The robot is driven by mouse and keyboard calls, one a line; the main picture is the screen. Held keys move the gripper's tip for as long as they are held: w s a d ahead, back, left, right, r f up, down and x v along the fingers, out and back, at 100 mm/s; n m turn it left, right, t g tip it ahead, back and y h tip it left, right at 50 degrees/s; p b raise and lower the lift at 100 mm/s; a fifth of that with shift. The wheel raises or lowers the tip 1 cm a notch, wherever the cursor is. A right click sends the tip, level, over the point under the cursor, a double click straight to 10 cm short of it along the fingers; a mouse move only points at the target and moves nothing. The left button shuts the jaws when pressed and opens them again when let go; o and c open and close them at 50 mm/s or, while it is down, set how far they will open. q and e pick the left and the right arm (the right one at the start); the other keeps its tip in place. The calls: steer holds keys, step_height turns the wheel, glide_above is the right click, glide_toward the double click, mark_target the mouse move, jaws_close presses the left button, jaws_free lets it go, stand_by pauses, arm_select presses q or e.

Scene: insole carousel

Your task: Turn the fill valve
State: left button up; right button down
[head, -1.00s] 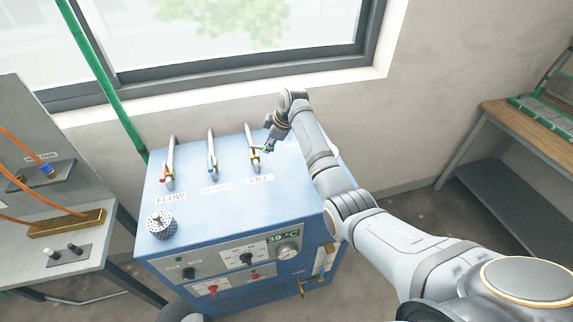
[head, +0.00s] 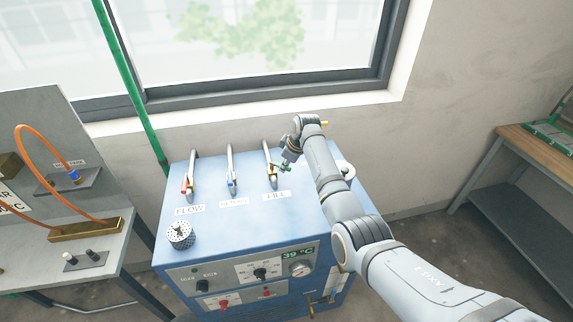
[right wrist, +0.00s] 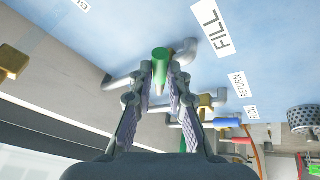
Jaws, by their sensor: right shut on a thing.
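The fill valve (head: 270,168) is the rightmost of 3 valves on top of a blue machine (head: 235,245), behind the FILL label (head: 276,196). In the right wrist view its green handle (right wrist: 160,62) lies between my fingertips. My right gripper (head: 284,165) reaches the valve from the right and is shut on the green handle; it also shows in the right wrist view (right wrist: 162,82). The fingers hide part of the handle. My left gripper is not in view.
The return valve (head: 231,175) with a blue handle and the flow valve (head: 189,183) with a red handle stand to the left. A perforated cylinder (head: 180,236) stands on the machine's left front. A window (head: 255,95) and wall are behind.

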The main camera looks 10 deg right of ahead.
steer(key=c, duration=1.3)
jaws_free()
steer(key=shift+r, duration=0.2)
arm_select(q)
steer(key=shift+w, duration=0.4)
arm_select(e)
steer(key=v, duration=1.1)
steer(key=shift+s+r, duration=0.2)
steer(key=shift+d, duration=0.2)
